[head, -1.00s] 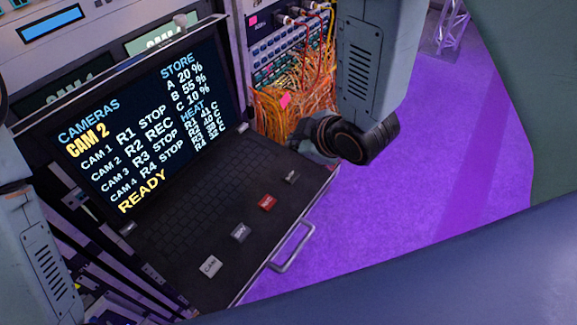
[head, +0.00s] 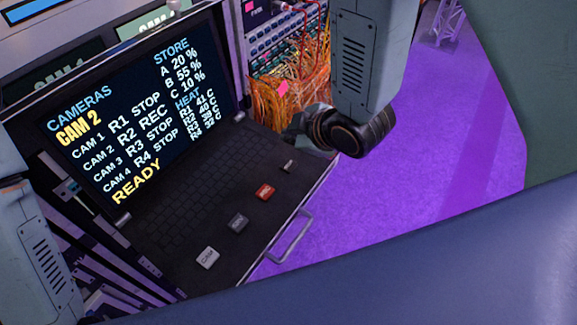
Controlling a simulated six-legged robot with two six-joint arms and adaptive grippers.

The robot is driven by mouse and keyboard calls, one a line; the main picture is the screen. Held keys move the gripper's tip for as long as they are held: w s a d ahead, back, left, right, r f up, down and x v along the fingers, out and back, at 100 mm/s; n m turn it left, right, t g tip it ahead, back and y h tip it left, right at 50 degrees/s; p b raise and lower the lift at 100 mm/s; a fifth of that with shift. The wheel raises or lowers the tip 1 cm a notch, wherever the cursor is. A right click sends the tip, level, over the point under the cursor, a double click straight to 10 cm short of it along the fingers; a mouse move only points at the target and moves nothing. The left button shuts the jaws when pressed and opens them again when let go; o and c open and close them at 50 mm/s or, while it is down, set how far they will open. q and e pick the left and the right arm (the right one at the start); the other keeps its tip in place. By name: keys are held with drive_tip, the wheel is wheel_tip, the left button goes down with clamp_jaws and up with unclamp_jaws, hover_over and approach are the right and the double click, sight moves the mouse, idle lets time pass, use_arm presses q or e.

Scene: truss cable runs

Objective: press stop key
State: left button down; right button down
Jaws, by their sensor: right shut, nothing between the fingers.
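Four keys lie in a slanting row: a light CAM key (head: 207,257), a dark grey key (head: 238,222), a red REC key (head: 265,191) and a small dark key (head: 288,166) at the far right end. The dark key's label is too small to read; it may be the stop key. My right gripper (head: 301,127) is shut and empty, just beyond the dark key, near the drawer's far right corner, partly hidden by its dark wrist. My left gripper is out of view.
A metal handle (head: 290,238) sticks out from the drawer's front edge. Orange cables (head: 272,97) hang at the rack behind my right gripper. Purple floor (head: 430,150) lies open to the right, with a truss (head: 447,22) at the back.

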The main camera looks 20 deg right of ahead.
sight(291, 167)
wheel_tip(291, 167, down, 7)
drive_tip(key=b, duration=0.5)
drive_tip(key=shift+r, duration=0.1)
drive_tip(key=shift+d, duration=0.1)
idle(1.1)
drive_tip(key=shift+f+b, duration=0.4)
drive_tip(key=shift+f, duration=0.05)
